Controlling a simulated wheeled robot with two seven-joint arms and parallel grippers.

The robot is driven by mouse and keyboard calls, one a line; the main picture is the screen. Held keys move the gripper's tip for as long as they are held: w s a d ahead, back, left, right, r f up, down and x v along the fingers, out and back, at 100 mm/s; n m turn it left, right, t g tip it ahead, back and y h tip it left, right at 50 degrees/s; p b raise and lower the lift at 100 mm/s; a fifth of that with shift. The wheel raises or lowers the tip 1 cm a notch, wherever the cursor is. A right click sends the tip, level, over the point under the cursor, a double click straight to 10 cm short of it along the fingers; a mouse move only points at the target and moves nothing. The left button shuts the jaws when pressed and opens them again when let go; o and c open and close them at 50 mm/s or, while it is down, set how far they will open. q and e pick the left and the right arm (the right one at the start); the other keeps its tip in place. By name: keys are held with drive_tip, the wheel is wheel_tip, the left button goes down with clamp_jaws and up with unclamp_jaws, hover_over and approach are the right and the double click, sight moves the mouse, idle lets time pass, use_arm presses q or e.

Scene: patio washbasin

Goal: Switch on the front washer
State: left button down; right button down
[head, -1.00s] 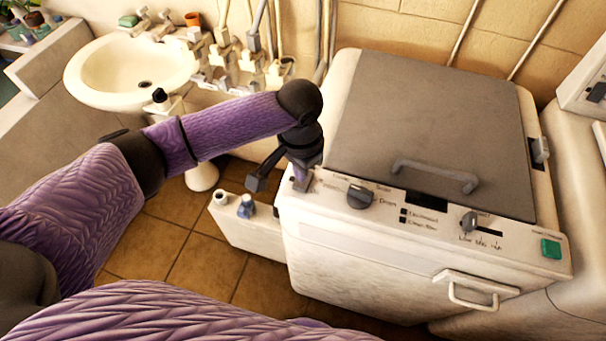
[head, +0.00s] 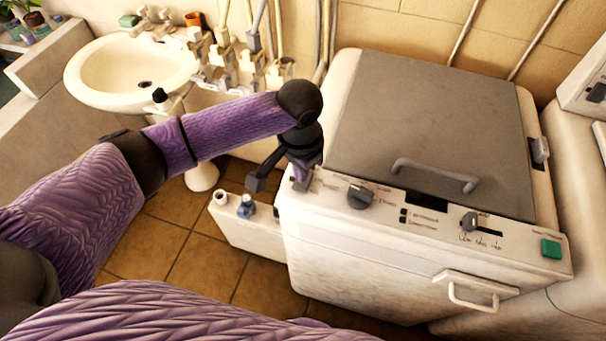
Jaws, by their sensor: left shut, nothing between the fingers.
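The front washer (head: 350,255) is a white top-loading machine with a closed grey lid (head: 430,130) and a lid handle. Its front panel carries a dark dial (head: 360,196), a small grey slider knob (head: 468,221) and a green square button (head: 551,248) at the right end. My right gripper is out of view.
A white washbasin (head: 95,75) stands at the back left, with pipes and taps (head: 235,60) along the wall. A low white box (head: 250,232) with small bottles sits left of the washer. A white drawer handle (head: 475,292) sticks out of the washer's front. Another white appliance (head: 580,190) is close on the right.

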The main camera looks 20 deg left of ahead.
use_arm(q)
drive_tip(key=shift+f, duration=0.15)
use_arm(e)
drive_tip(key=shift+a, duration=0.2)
use_arm(q)
drive_tip(key=shift+f, duration=0.2)
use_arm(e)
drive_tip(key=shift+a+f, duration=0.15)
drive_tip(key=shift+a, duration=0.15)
use_arm(q)
drive_tip(key=shift+f+b, duration=0.45)
drive_tip(key=shift+f, duration=0.2)
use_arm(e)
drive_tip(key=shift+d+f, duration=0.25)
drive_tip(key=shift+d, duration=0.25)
